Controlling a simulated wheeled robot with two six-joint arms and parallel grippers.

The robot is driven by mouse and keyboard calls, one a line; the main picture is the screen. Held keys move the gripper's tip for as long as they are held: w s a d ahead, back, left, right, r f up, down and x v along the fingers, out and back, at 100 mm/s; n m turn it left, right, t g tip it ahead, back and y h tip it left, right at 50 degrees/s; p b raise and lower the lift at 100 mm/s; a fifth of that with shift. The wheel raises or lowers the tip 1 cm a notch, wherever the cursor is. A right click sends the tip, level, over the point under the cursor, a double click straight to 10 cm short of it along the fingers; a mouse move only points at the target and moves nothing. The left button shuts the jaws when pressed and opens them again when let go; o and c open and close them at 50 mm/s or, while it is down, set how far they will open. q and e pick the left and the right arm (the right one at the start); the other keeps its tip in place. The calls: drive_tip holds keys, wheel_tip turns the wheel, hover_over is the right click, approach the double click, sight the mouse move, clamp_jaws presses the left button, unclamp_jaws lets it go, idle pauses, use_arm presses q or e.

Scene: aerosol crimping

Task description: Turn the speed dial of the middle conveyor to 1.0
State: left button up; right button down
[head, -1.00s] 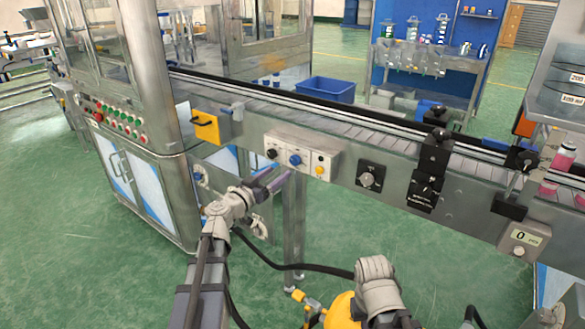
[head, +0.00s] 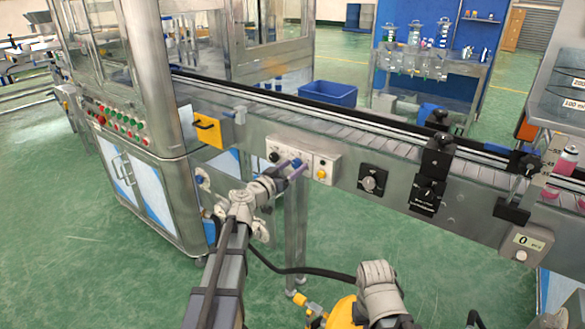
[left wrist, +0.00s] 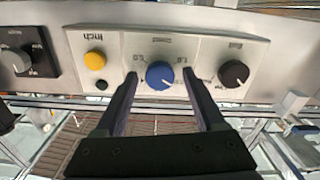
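The blue speed dial (left wrist: 160,75) sits in the middle of a light grey control panel (left wrist: 205,45) on the conveyor side. It has a white pointer mark, and printed numbers around it, "1.0" among them, appear upside down in the left wrist view. In the head view the dial (head: 296,164) is partly hidden by my left gripper (head: 289,172). In the left wrist view my left gripper (left wrist: 160,82) is open, one finger on each side of the dial, with gaps that look clear. My right gripper (head: 380,285) is low in front of the conveyor, its fingers not clear.
On the same panel are a black knob (left wrist: 233,73) and a yellow button (left wrist: 95,59). A separate black dial plate (head: 371,180) and a black sensor bracket (head: 432,172) are further right. A yellow box (head: 212,128) sticks out at the left. The conveyor (head: 330,127) runs behind.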

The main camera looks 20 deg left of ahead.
use_arm(q)
clamp_jaws()
idle(0.3)
idle(0.3)
drive_tip(key=n, duration=0.5)
drive_tip(key=shift+n, duration=0.4)
drive_tip(key=n, duration=0.6)
idle(0.4)
drive_tip(key=shift+o, duration=0.5)
unclamp_jaws()
drive_tip(key=shift+s, duration=0.1)
